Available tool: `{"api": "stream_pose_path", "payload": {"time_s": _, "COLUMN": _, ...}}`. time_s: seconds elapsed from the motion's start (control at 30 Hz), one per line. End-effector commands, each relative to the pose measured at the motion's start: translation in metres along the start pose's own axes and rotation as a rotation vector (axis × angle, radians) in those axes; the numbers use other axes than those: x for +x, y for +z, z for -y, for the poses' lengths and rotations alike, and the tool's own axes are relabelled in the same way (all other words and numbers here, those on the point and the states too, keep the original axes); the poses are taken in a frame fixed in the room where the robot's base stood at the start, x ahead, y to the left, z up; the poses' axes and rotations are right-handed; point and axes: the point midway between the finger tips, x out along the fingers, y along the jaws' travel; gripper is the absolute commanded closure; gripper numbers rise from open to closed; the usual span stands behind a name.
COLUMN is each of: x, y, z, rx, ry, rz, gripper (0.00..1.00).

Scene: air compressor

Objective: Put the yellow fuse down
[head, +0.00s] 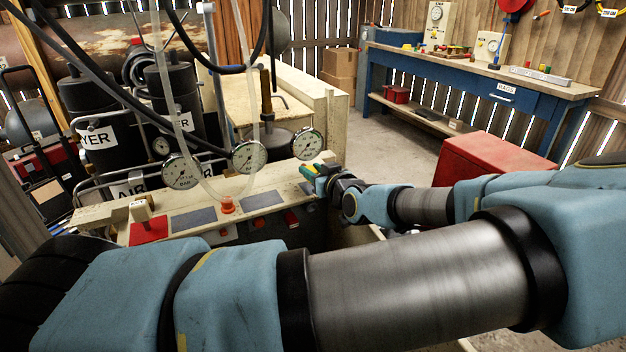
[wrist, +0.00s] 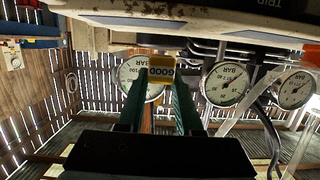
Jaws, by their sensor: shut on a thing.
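The yellow fuse (wrist: 161,75), marked "GOOD", is between the green fingertips of my gripper (wrist: 160,84) in the wrist view, where the label appears upside down. In the head view my gripper (head: 310,172) is at the right end of the cream compressor panel (head: 180,212), just below and right of the rightmost gauge (head: 308,145). The fuse is too small there to make out clearly. I cannot tell whether it touches the panel.
Two more gauges (head: 182,170) (head: 249,156) stand along the panel, with clear tubes and black hoses near them. An orange-red button (head: 227,205) and grey plates lie on the panel. A red cabinet (head: 490,165) and a blue workbench (head: 480,85) stand to the right.

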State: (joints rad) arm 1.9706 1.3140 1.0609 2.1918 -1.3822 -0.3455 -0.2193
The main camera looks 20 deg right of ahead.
Motion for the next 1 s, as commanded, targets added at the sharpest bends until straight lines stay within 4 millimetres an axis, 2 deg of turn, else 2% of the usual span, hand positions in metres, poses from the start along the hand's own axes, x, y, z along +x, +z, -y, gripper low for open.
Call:
{"api": "stream_pose_path", "payload": {"time_s": 0.2, "x": 0.006, "y": 0.026, "z": 0.000, "rx": 0.003, "ry": 0.000, "rz": -0.001, "gripper": 1.00}}
{"api": "stream_pose_path", "payload": {"time_s": 0.63, "x": 0.008, "y": 0.034, "z": 0.000, "rx": 0.000, "ry": 0.000, "rz": 0.001, "gripper": 1.00}}
{"api": "stream_pose_path", "payload": {"time_s": 0.67, "x": 0.008, "y": 0.034, "z": 0.000, "rx": 0.000, "ry": 0.000, "rz": 0.001, "gripper": 0.65}}
{"api": "stream_pose_path", "payload": {"time_s": 0.9, "x": 0.007, "y": 0.032, "z": -0.001, "rx": 0.001, "ry": 0.000, "rz": 0.001, "gripper": 0.38}}
{"api": "stream_pose_path", "payload": {"time_s": 1.0, "x": 0.007, "y": 0.032, "z": 0.000, "rx": 0.001, "ry": 0.000, "rz": 0.001, "gripper": 0.36}}
